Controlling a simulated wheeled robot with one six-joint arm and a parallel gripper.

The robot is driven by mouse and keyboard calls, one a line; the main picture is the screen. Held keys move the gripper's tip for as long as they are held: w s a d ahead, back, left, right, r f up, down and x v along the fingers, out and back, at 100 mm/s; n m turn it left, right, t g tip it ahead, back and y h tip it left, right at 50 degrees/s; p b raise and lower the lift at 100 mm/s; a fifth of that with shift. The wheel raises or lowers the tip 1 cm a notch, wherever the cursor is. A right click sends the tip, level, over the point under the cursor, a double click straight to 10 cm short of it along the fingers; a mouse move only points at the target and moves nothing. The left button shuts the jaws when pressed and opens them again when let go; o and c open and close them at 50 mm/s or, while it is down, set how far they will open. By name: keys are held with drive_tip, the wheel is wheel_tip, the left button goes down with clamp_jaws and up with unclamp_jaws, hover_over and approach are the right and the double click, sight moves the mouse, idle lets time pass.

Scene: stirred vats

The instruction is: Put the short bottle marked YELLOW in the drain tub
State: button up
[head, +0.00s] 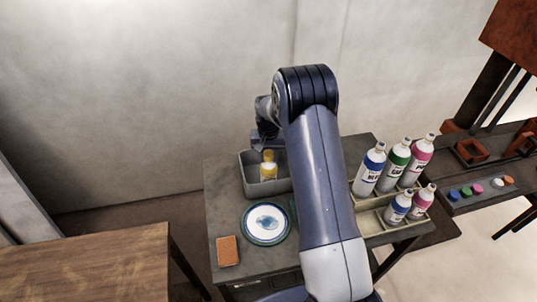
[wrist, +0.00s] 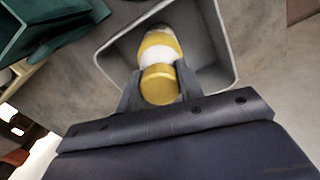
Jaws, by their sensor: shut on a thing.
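A short bottle with a yellow cap and a yellow and white body (head: 268,168) is held by my gripper (head: 267,151) at the grey tub (head: 247,179). In the wrist view my gripper (wrist: 160,88) is shut on the yellow bottle (wrist: 159,52) near its cap. The bottle is over or inside the grey tub (wrist: 232,62); I cannot tell whether it touches the floor of the tub. Its label text is not readable. My arm hides part of the table to the right of the tub.
Several bottles stand in a tray (head: 371,226) on the right. A wooden table (head: 85,262) is at lower left. A dark green object (wrist: 40,25) shows in the wrist view.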

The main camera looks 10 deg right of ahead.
drive_tip(key=shift+f, duration=0.15)
drive_tip(key=o, duration=1)
wheel_tip(320, 180, up, 12)
drive_tip(key=b, duration=0.2)
drive_tip(key=shift+r+b, duration=0.25)
drive_tip(key=shift+b, duration=0.15)
